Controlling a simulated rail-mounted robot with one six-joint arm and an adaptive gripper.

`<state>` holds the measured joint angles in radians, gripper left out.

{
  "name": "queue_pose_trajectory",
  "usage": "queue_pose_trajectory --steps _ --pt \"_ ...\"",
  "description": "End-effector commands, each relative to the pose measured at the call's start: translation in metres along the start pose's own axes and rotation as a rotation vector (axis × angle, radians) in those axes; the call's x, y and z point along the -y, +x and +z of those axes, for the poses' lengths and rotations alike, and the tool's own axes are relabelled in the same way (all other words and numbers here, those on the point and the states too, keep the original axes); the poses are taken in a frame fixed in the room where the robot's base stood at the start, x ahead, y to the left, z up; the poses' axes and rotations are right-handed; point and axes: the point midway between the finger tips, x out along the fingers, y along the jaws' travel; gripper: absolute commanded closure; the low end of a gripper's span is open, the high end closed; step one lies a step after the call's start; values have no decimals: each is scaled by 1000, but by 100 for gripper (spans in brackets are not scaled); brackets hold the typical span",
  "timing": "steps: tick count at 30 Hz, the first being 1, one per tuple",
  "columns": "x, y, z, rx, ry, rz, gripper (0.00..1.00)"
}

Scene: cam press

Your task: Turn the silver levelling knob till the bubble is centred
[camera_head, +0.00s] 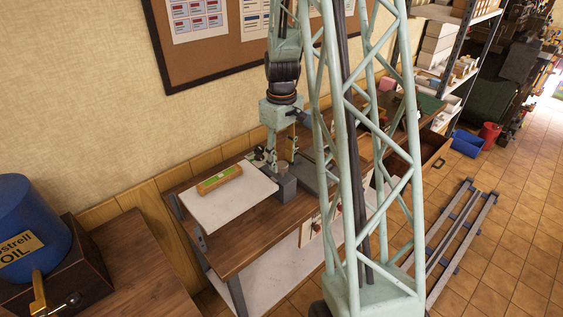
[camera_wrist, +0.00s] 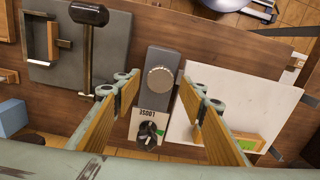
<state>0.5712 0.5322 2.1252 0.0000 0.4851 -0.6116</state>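The silver levelling knob (camera_wrist: 160,80) is round and sits on a dark grey block in the wrist view. The block (camera_head: 287,188) shows in the head view at the corner of a white plate (camera_head: 230,205). A yellow level (camera_head: 220,179) with a green vial lies on that plate; part of it shows in the wrist view (camera_wrist: 235,142). The bubble is too small to make out. My gripper (camera_wrist: 159,86) is open, with one finger on each side of the knob and visible gaps. It also shows above the block in the head view (camera_head: 272,160).
A black-headed lever (camera_wrist: 88,50) stands on a grey plate (camera_wrist: 60,75) left of the knob. A black rotary switch (camera_wrist: 148,133) on a labelled panel is just below it. The wooden bench (camera_head: 245,245) has bare room at its front.

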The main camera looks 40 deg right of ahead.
Motion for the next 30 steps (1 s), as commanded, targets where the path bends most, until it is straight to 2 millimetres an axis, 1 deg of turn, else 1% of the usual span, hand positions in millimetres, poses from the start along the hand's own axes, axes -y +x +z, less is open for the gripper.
queue_pose_trajectory --steps 6,16,17,24,25,30 --pt "0 9 0 -1 0 1 62" --pt "0 10 0 -1 0 1 62" --pt "0 10 0 -1 0 1 63" --pt "0 10 0 -1 0 1 85" --pt "0 10 0 -1 0 1 86" --pt "0 10 0 -1 7 1 86"
